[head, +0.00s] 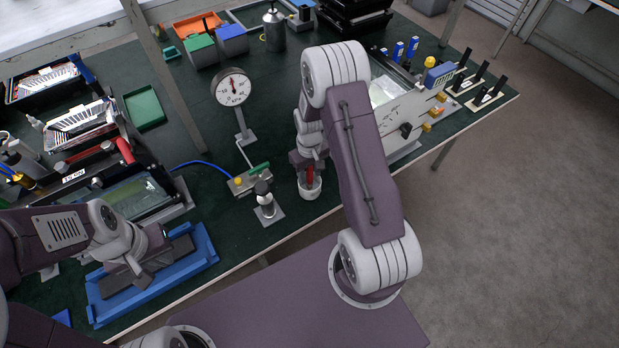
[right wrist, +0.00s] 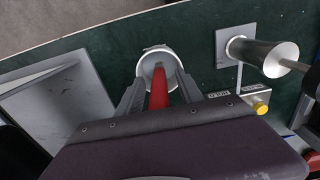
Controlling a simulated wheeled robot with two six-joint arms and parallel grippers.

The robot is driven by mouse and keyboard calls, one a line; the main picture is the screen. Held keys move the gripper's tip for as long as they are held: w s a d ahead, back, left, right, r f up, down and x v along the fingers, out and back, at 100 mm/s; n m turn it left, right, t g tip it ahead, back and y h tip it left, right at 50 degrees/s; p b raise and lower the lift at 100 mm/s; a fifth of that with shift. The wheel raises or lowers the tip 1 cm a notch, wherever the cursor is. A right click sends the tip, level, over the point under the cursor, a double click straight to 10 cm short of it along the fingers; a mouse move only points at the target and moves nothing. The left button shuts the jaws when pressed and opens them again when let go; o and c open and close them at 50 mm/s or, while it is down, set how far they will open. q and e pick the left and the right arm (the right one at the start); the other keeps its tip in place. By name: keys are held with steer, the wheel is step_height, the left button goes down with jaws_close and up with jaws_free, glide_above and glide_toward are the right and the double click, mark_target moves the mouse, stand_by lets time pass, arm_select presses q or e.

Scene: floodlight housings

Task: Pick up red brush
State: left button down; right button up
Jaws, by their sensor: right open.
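The red brush (right wrist: 159,90) stands handle up in a round white cup (right wrist: 146,66) near the table's front edge. In the head view the red handle (head: 310,176) and the cup (head: 311,190) show below my right arm. My right gripper (right wrist: 160,78) is open, with one finger on each side of the red handle. The brush's lower end is hidden in the cup. My left gripper (head: 136,274) is over the blue tray (head: 205,240) at the lower left; its fingertips are hard to make out.
A metal cylinder on a square base (head: 265,199) and a small box with a yellow knob (head: 243,183) stand left of the cup. A dial gauge (head: 233,87) rises behind. A pale panel fixture (head: 405,117) stands at right.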

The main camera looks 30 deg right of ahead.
mark_target(312, 183)
jaws_close()
steer(key=r, duration=0.4)
steer(key=shift+s+d+r+b, duration=0.3)
steer(key=shift+s+b, duration=0.05)
steer(key=shift+b, duration=0.05)
steer(key=s+d+r, duration=0.6)
steer(key=s, duration=0.3)
steer(key=shift+r+b, duration=0.2)
steer(key=shift+b, duration=0.15)
